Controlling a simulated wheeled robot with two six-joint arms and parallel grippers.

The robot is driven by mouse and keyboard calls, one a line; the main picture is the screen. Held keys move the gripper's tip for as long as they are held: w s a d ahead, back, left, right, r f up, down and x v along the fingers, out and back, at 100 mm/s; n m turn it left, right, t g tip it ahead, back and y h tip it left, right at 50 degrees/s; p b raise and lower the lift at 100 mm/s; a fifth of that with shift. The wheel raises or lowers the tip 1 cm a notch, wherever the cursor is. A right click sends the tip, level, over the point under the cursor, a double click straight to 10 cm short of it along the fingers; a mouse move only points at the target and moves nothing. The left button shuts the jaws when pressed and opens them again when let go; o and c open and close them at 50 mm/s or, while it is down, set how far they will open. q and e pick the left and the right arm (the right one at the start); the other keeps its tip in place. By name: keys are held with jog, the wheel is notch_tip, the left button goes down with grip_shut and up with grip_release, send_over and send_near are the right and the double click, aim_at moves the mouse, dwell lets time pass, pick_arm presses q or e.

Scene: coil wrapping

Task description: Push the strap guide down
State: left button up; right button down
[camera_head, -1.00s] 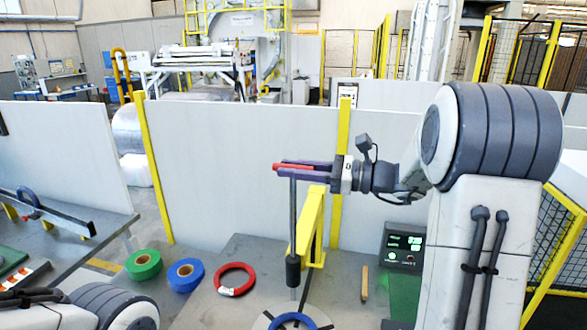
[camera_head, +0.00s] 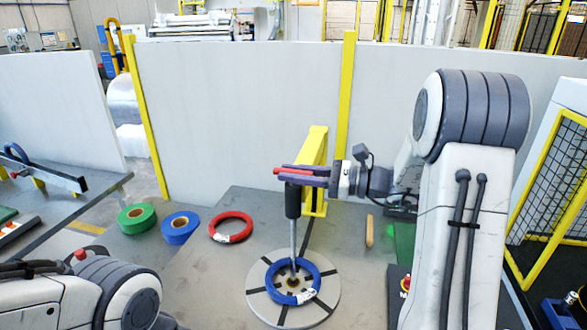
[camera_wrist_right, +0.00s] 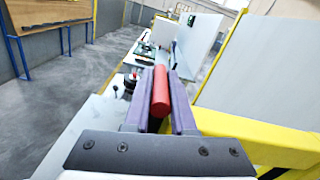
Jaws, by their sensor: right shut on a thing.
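The strap guide is a grey rod (camera_head: 293,235) with a black sleeve (camera_head: 292,202) and a red handle (camera_head: 290,171) at its top. The rod stands upright, and its lower end reaches down into the opening of a blue coil (camera_head: 315,278). The coil lies on a round slotted turntable (camera_head: 329,292). My right gripper (camera_head: 284,176) has its purple fingers shut on the red handle. The handle shows between the fingers in the right wrist view (camera_wrist_right: 160,92). My left arm enters at lower left, but its gripper is out of view.
A yellow post (camera_head: 316,150) stands behind the guide. Red (camera_head: 231,227), blue (camera_head: 181,228) and green (camera_head: 137,218) rolls lie to the left. A white partition (camera_head: 240,120) closes off the back.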

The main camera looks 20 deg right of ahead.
jog(key=shift+f, duration=0.3)
jog(key=c, duration=0.8)
grip_release()
jog(key=shift+d, duration=0.1)
jog(key=shift+o, duration=0.2)
jog(key=b+v, duration=0.2)
jog(key=v, duration=0.8)
jog(key=shift+s+b, duration=0.25)
jog(key=shift+b, duration=0.05)
jog(key=shift+d, duration=0.1)
